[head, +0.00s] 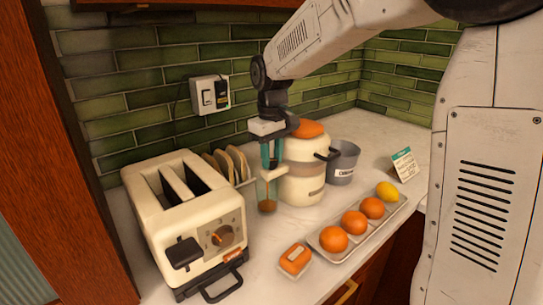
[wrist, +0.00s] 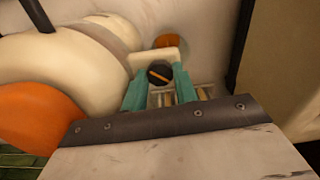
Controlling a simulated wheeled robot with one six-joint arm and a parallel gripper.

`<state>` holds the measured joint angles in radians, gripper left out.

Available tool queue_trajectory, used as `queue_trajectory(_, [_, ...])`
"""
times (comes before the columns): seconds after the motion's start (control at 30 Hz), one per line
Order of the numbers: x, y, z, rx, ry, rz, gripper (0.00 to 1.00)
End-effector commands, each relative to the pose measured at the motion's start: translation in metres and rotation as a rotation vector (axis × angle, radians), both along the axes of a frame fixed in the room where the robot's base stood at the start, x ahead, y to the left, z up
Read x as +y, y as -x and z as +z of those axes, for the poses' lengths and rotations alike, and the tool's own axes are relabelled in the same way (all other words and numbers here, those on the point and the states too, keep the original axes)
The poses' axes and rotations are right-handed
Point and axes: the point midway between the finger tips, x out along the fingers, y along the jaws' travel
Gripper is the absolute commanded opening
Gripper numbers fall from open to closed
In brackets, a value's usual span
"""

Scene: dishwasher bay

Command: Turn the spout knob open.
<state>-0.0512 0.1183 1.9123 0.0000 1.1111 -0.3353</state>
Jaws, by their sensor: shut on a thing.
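The cream juicer (head: 304,168) with an orange lid (head: 308,129) stands on the counter; it also shows at the left of the wrist view (wrist: 95,48). Its cream spout (head: 273,176) sticks out at its left side. My gripper (head: 270,160) points down over the spout. In the wrist view, its teal fingers (wrist: 159,84) are on either side of the dark round spout knob (wrist: 158,74) and shut on it. The knob's orange stripe lies slightly slanted across the picture. An orange-brown round thing (head: 267,206) is below the spout. The knob is mostly hidden in the head view.
A cream toaster (head: 190,220) stands left, with bread slices in a rack (head: 229,165) behind. A tray (head: 360,242) with oranges and a lemon and a small orange-topped dish (head: 295,260) lie in front.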

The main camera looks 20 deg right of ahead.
Motion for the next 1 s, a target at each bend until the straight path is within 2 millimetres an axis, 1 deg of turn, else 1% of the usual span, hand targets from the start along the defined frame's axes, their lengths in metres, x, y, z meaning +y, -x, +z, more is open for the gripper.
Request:
queue_trajectory(0.23, [0.0000,0.0000,0.0008,-0.001,0.000,0.040,0.06])
queue_trajectory(0.6, [0.0000,0.0000,0.0008,-0.001,0.000,0.043,0.06])
queue_trajectory(0.63, [0.0000,0.0000,0.0008,-0.001,0.000,0.043,0.34])
queue_trajectory(0.67, [0.0000,0.0000,0.0008,-0.001,0.000,0.043,0.37])
queue_trajectory(0.9, [0.0000,0.0000,0.0005,0.000,0.000,0.042,0.37])
queue_trajectory(1.0, [0.0000,-0.0003,0.0047,-0.002,0.000,0.042,0.37])
